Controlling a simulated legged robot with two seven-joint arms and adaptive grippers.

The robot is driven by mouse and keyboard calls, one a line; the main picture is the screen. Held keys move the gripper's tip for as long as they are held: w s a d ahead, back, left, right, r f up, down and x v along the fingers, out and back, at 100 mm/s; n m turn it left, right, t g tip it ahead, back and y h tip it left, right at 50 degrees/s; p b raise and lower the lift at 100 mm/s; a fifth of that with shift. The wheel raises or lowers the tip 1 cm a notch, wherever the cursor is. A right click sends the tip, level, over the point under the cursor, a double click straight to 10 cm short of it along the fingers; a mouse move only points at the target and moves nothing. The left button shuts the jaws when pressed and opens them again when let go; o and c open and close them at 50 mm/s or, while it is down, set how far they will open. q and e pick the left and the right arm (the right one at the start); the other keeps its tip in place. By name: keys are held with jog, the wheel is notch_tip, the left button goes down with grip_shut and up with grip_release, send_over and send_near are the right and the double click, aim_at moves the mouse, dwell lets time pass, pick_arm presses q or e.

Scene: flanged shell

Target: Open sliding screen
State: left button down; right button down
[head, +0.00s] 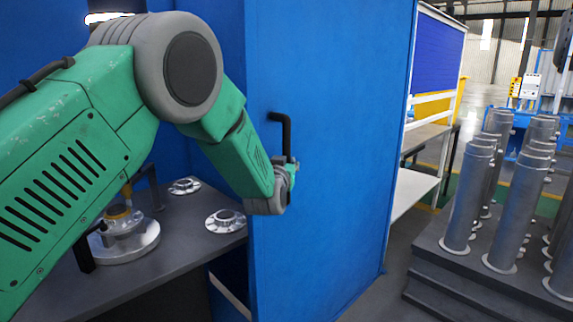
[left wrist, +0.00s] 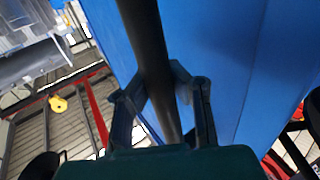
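The sliding screen (head: 335,190) is a tall blue panel in the middle of the head view, with a black bar handle (head: 287,131) on its face. The handle also crosses the left wrist view as a dark bar (left wrist: 146,45) in front of the blue surface (left wrist: 225,60). My left gripper (left wrist: 160,84) has one finger on each side of this bar, and its pads appear to press against it. In the head view, my green arm hides much of the left side, and the gripper (head: 291,168) is at the handle's lower part. My right gripper is not in view.
Left of the panel, a dark table (head: 190,235) holds two small flanged parts (head: 226,221) (head: 185,186) and a larger round metal fixture (head: 128,240). On the right, several upright metal cylinders (head: 520,205) stand on a dark stepped base (head: 480,285). Floor shows between panel and base.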

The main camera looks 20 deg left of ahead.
pick_arm(q)
jog(key=c, duration=1.4)
grip_release()
jog(key=shift+d+f, duration=0.3)
jog(key=shift+f, duration=0.15)
jog(key=shift+o, duration=0.2)
jog(key=shift+r, duration=0.2)
jog(key=shift+d+r, duration=0.1)
jog(key=s+d, duration=0.2)
jog(key=s, duration=0.9)
jog(key=shift+s+d, duration=0.25)
jog(key=shift+s, duration=0.1)
jog(key=shift+a, duration=0.1)
